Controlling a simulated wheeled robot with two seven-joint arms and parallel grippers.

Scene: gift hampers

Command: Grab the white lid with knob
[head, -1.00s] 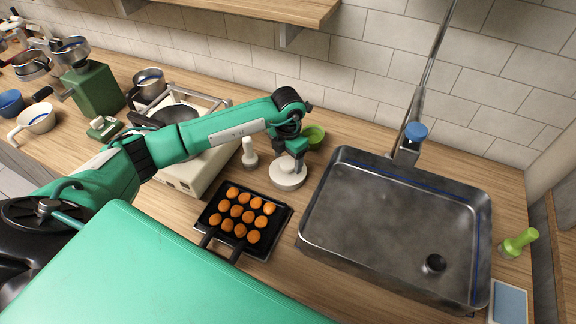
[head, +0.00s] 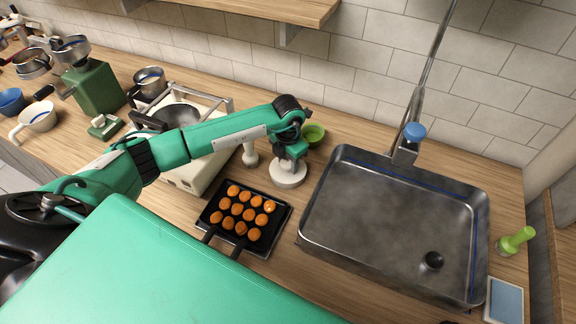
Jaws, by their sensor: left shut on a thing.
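The white round lid (head: 287,176) is on the counter between the black pan of orange balls and the sink. My left gripper (head: 290,164) points down onto the lid's middle, where the knob is hidden by the fingers. It is shut on the lid. The lid looks level, and I cannot tell whether it is clear of the counter. My right gripper is not in view.
A black square pan (head: 284,222) with several orange balls is just in front. A white knobbed object (head: 250,156) stands close left, a green bowl (head: 313,135) behind. The metal sink (head: 390,225) is right. A white stove (head: 196,172) is left.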

